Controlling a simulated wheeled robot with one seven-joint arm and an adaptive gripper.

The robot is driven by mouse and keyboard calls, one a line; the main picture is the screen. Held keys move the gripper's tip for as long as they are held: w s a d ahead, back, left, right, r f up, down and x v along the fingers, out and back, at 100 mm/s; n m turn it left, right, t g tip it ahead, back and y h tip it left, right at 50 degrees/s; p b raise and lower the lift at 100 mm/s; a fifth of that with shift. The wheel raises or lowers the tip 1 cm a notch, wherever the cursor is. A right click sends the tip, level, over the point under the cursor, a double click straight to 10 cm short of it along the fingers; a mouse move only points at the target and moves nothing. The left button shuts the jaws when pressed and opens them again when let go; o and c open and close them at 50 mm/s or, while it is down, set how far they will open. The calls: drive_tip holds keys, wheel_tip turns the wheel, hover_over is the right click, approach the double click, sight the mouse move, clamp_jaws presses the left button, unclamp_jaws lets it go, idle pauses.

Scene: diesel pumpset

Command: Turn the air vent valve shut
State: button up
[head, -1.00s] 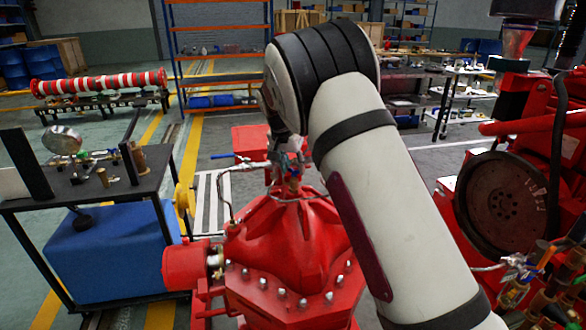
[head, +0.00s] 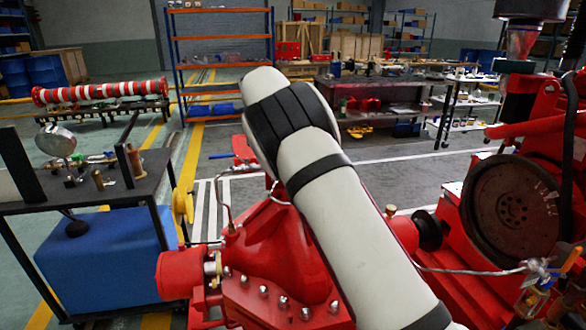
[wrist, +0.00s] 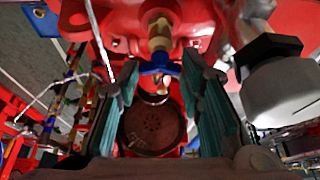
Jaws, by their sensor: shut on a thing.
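In the wrist view, a valve with a blue handle (wrist: 160,67) sits below a brass fitting (wrist: 160,36) on the red pump casing. I take it for the air vent valve. My gripper (wrist: 161,72) has its teal-padded fingers on either side of the blue handle and is shut on it. The handle spans the gap between the fingertips. In the head view, my arm covers the top of the red pump casing (head: 270,245), so my gripper and this valve are hidden there.
A blue lever (head: 220,156) stands left of my arm.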

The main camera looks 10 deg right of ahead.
drive_tip(key=shift+w+m, duration=0.1)
drive_tip(key=shift+m, duration=0.3)
drive_tip(key=o, duration=1.2)
drive_tip(key=shift+c, duration=0.2)
